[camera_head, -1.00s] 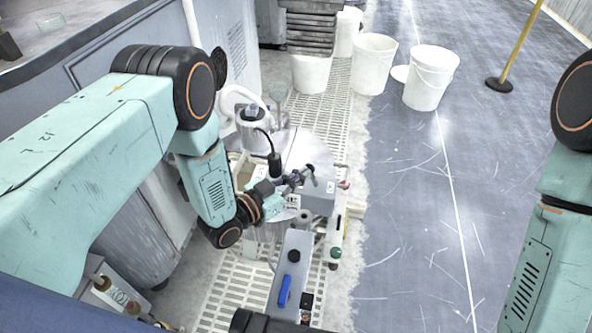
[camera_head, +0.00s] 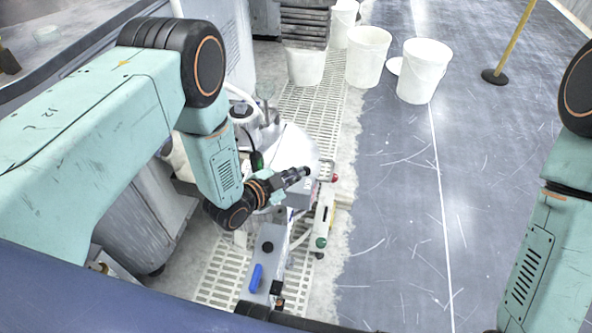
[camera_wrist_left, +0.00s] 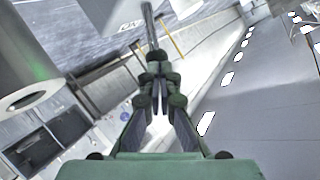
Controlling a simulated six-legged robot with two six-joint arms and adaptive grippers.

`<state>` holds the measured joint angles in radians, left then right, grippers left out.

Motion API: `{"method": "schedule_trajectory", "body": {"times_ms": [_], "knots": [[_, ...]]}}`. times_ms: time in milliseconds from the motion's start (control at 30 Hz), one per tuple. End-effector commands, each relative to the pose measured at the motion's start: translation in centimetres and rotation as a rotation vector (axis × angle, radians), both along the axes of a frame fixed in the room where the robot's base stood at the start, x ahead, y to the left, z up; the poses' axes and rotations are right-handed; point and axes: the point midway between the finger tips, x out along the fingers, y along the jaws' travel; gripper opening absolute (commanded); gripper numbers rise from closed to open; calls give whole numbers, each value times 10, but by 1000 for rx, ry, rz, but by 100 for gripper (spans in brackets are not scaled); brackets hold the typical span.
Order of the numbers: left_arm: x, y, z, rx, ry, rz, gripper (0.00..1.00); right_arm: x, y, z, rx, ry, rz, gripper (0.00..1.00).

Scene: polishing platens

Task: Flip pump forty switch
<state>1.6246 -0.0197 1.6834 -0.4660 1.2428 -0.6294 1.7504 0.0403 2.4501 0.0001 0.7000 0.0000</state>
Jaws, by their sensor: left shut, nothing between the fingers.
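My left gripper (camera_head: 300,174) reaches out from the left arm over the polishing machine in the head view. Its fingers are dark and closed together, with nothing between them. In the left wrist view the gripper (camera_wrist_left: 156,92) also shows shut and empty. A narrow grey box (camera_head: 268,250) with a black knob and a blue handle (camera_head: 256,278) stands below it, apart from it. A pale panel (camera_head: 323,220) with a red and a green button is to its right. I cannot make out which part is the pump forty switch. My right gripper is out of view.
White buckets (camera_head: 424,72) stand at the back, beside a yellow pole (camera_head: 522,38) on a black base. White floor grating (camera_head: 220,275) runs beneath the machine. Open blue-grey floor (camera_head: 400,220) lies to the right. Dark panels (camera_wrist_left: 45,140) show at lower left in the wrist view.

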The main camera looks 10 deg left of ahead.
Motion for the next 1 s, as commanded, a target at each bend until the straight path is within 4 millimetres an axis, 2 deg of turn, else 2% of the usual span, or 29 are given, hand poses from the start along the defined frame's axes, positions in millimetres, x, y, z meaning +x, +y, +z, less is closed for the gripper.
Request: {"method": "schedule_trajectory", "body": {"times_ms": [233, 600, 1000], "knots": [[0, 4, 0, -3, 0, 3, 0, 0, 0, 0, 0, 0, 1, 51], [0, 3, 15, -4, 0, 2, 0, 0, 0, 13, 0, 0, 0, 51], [0, 0, 15, -4, 0, 2, 0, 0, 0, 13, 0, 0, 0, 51]]}}
